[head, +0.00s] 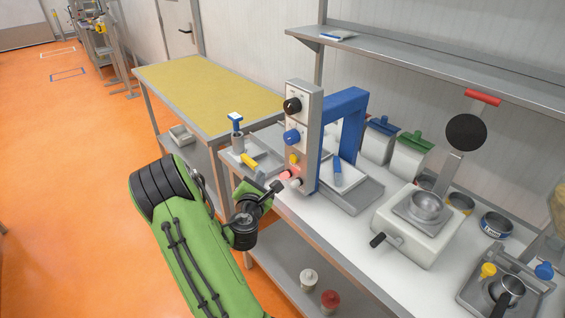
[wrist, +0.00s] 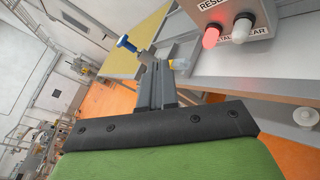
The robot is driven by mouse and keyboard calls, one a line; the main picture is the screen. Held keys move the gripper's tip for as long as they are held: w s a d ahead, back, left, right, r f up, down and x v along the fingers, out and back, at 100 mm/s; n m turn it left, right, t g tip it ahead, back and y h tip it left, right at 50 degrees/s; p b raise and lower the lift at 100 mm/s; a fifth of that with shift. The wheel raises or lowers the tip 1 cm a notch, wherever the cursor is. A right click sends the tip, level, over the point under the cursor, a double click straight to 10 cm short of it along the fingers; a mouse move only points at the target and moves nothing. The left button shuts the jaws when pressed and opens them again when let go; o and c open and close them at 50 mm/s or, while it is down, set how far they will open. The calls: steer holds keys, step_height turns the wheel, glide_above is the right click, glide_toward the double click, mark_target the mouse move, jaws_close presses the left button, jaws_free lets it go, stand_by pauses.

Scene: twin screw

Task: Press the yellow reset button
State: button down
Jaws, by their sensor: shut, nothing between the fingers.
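The yellow reset button (head: 294,159) sits low on the front of the grey control panel (head: 305,125), under a black knob (head: 292,105) and a blue knob (head: 291,136). Below it are a lit red lamp (head: 285,175) and a white lamp (head: 296,182). The wrist view shows the red lamp (wrist: 211,36), the white lamp (wrist: 241,29) and part of a label starting "RESE"; the yellow button is out of that view. My gripper (head: 277,186) is shut and empty, in front of and below the button, apart from it. Its fingers (wrist: 156,65) point forward in the wrist view.
The panel stands on a white worktop (head: 348,228) beside a blue frame (head: 349,105). A tray (head: 267,168) with a yellow-handled tool (head: 252,162) lies left of the panel, near a blue-topped item (head: 236,122). A white machine (head: 415,232) stands to the right. Open floor lies left.

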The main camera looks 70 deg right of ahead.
mark_target(294, 159)
steer(key=shift+d, duration=0.1)
steer(key=s+d+p, duration=0.4)
steer(key=d+p, duration=0.3)
steer(key=p, duration=0.1)
steer(key=shift+d, duration=0.35)
steer(key=shift+s, duration=0.1)
stand_by(1.6)
steer(key=shift+s+d+p, duration=0.15)
steer(key=shift+d+p, duration=0.25)
steer(key=shift+p, duration=0.25)
